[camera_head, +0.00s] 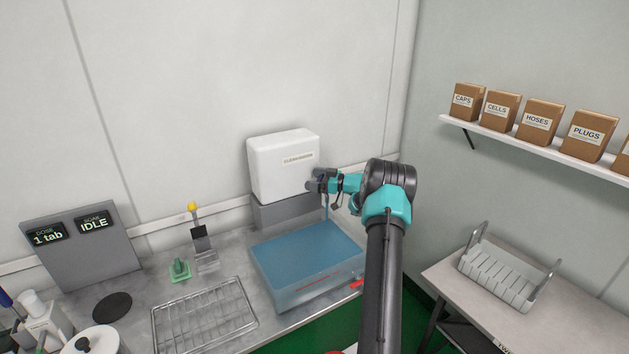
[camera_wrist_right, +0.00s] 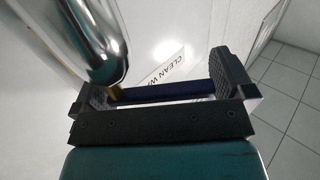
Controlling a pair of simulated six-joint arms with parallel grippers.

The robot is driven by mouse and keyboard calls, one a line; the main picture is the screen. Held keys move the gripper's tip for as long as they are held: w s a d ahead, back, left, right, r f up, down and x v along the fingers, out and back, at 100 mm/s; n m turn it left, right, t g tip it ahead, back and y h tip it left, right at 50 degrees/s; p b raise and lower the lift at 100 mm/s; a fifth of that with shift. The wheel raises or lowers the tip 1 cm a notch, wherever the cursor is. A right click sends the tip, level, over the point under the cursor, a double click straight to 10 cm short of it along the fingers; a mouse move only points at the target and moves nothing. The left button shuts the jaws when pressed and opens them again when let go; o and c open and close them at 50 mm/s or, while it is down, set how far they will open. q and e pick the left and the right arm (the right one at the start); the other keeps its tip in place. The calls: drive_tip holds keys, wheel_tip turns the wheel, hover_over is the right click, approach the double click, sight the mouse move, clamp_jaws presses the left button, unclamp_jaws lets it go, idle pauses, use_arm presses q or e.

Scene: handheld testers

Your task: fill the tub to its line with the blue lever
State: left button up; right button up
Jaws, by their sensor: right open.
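The tub (camera_head: 300,292) is a clear box on the bench, and its inside looks blue. A red mark (camera_head: 357,283) shows near its right front corner. The white tank (camera_head: 265,180) labelled clean water stands behind it on a grey base. My right gripper (camera_head: 318,181) is at the tank's right front side, above the tub's back edge. In the right wrist view, the dark blue lever (camera_wrist_right: 165,93) spans the space between the open fingers (camera_wrist_right: 165,84). Contact is unclear. A thin bluish streak (camera_head: 327,205) hangs below the gripper; I cannot tell whether it is water. My left gripper is out of view.
A shiny metal cylinder (camera_wrist_right: 88,35) is close to the fingers in the wrist view. A wire rack (camera_head: 203,317), a yellow-knobbed lever (camera_head: 193,207) and a display panel (camera_head: 82,247) stand left of the tub. A white rack (camera_head: 497,275) sits on the right table.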

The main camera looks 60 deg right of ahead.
drive_tip(key=v, duration=1.7)
drive_tip(key=shift+s, duration=0.15)
